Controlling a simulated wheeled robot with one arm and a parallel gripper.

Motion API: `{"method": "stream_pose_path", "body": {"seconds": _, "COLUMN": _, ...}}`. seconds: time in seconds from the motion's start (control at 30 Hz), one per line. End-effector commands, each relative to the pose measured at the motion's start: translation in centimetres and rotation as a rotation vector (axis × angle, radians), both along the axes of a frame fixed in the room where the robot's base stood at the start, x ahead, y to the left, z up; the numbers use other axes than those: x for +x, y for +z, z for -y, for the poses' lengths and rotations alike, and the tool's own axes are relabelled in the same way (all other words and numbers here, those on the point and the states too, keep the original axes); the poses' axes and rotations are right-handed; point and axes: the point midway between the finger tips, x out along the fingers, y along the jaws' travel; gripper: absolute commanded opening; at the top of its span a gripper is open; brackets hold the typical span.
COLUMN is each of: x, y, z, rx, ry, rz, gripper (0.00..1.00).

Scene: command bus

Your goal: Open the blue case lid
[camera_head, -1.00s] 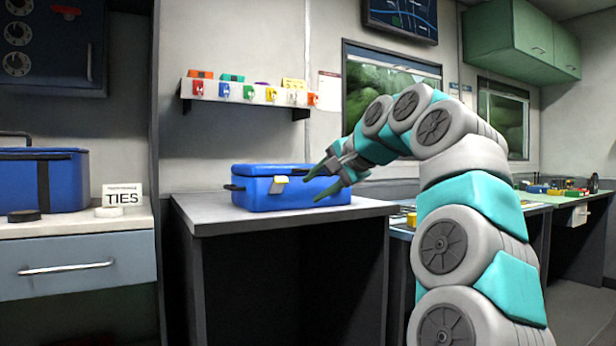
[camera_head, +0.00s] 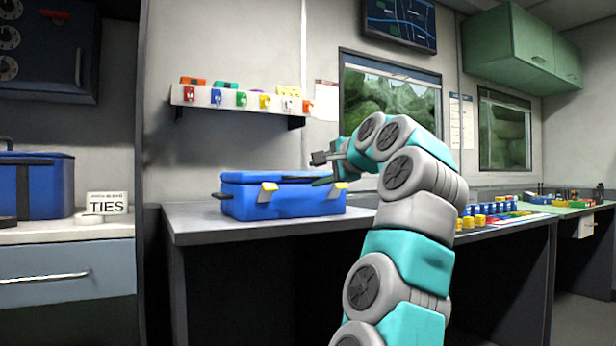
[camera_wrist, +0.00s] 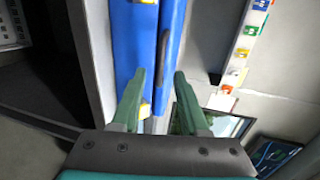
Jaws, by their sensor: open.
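The blue case (camera_head: 285,205) sits on the dark desk with its lid (camera_head: 250,178) down. Two pale yellow latches show on its front, a left one (camera_head: 267,192) and a right one (camera_head: 339,191). My gripper (camera_head: 321,170) is open and empty at the right part of the lid, with its fingers one above the other in the head view. In the wrist view my gripper (camera_wrist: 160,82) has its fingertips over the blue lid (camera_wrist: 171,50), and a dark handle (camera_wrist: 161,62) lies between them. I cannot tell whether the fingers touch the case.
The grey desk top (camera_head: 200,228) is clear around the case. A shelf with coloured tags (camera_head: 240,98) hangs on the wall above. A second blue case (camera_head: 35,185) and a TIES sign (camera_head: 107,203) stand on the left counter. Coloured items (camera_head: 490,212) lie on the right bench.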

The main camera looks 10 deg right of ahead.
Motion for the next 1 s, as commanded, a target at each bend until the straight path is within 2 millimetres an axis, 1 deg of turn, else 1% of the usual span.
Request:
{"method": "stream_pose_path", "body": {"seconds": 0.03, "x": 0.7, "y": -0.1, "z": -0.3, "rx": -0.001, "ry": 0.001, "rz": -0.003, "gripper": 0.44}}
{"method": "stream_pose_path", "body": {"seconds": 0.2, "x": 3.0, "y": -0.5, "z": -1.0, "rx": -0.002, "ry": 0.001, "rz": -0.003, "gripper": 0.44}}
{"method": "stream_pose_path", "body": {"seconds": 0.3, "x": 4.1, "y": -0.8, "z": -1.3, "rx": -0.002, "ry": -0.001, "rz": -0.002, "gripper": 0.44}}
{"method": "stream_pose_path", "body": {"seconds": 0.43, "x": 4.6, "y": -1.0, "z": -1.5, "rx": 0.000, "ry": -0.001, "rz": 0.000, "gripper": 0.44}}
{"method": "stream_pose_path", "body": {"seconds": 0.63, "x": 4.6, "y": -1.0, "z": -1.5, "rx": 0.000, "ry": -0.001, "rz": 0.001, "gripper": 0.44}}
{"method": "stream_pose_path", "body": {"seconds": 1.0, "x": 4.6, "y": -1.0, "z": -1.5, "rx": 0.000, "ry": -0.001, "rz": 0.000, "gripper": 0.02}}
